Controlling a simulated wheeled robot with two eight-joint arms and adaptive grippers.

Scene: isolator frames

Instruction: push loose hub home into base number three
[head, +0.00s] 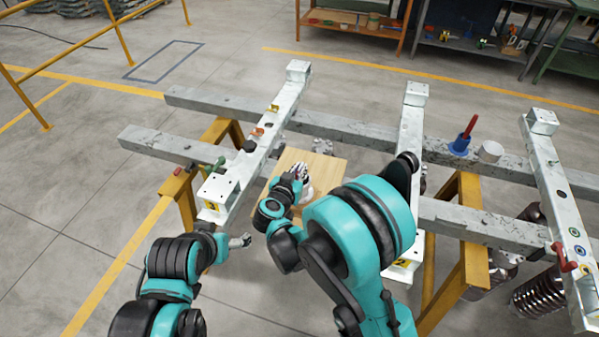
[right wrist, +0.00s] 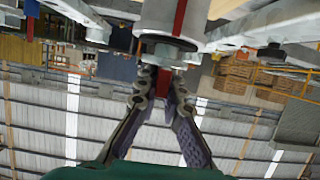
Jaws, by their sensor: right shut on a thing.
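My right gripper (right wrist: 166,82) points up in the right wrist view, its fingers closed in on the lower end of a grey round part with a red stripe, which looks like the loose hub (right wrist: 168,42). A wider pale metal body surrounds or sits just above it; I cannot tell how deep the hub sits. In the head view my right gripper (head: 299,171) is beside the left white crossbeam (head: 262,140), over the wooden board; the hub is not clear there. My left gripper (head: 240,241) hangs near the beam's front end, its jaws too small to judge.
Long grey rails (head: 345,128) rest on yellow trestles (head: 460,245). A middle white crossbeam (head: 411,120) and a right one (head: 560,190) stand close to my right arm.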

